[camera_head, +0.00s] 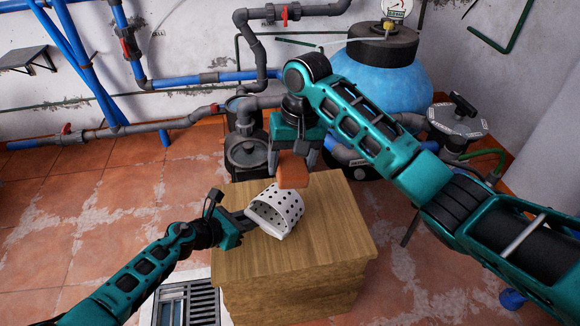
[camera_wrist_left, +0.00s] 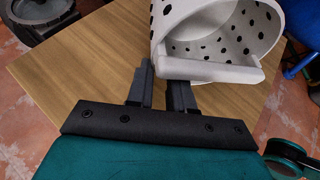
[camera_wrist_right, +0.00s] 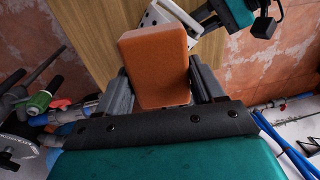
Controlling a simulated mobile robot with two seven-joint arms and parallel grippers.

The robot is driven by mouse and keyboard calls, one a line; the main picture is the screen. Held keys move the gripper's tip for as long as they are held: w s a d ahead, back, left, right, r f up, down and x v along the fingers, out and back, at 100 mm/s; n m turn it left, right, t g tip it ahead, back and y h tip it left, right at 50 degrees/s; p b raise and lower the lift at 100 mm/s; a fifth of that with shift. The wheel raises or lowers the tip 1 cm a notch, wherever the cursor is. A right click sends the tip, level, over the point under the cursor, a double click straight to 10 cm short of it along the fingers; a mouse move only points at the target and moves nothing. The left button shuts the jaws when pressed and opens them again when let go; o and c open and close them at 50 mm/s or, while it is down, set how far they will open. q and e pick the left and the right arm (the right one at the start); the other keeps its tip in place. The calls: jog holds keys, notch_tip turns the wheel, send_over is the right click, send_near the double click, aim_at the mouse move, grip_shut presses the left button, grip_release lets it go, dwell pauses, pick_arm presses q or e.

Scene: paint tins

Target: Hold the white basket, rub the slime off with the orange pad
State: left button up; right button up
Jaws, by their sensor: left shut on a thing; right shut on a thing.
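The white basket (camera_head: 281,212) with dark round holes lies tilted on the wooden table, its open end showing in the left wrist view (camera_wrist_left: 222,72). My left gripper (camera_head: 243,216) comes in from the left and is shut on the basket at its rim; the exact grip is partly hidden in the left wrist view. My right gripper (camera_head: 294,158) points down and is shut on the orange pad (camera_head: 292,174), a block held just behind and above the basket. The right wrist view shows the pad (camera_wrist_right: 155,68) between both fingers, close to the basket. I cannot make out slime on the visible faces.
The wooden table (camera_head: 315,250) is clear at its front and right. A floor drain grate (camera_head: 190,305) lies at the front left.

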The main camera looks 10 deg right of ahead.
pick_arm(q)
jog(key=shift+s+a+f, duration=0.15)
jog(key=shift+a+f, duration=0.05)
jog(key=shift+f, duration=0.15)
pick_arm(e)
jog(key=shift+r, duration=0.25)
pick_arm(q)
jog(key=o, duration=0.9)
jog(key=shift+d, duration=0.1)
jog(key=shift+r, duration=0.15)
jog(key=shift+s+a+r, duration=0.2)
jog(key=shift+a+r, duration=0.1)
jog(key=shift+a, duration=0.25)
jog(key=v, duration=1)
jog(key=shift+s+a+r, duration=0.15)
jog(key=shift+s+r, duration=0.05)
jog(key=shift+r, duration=0.05)
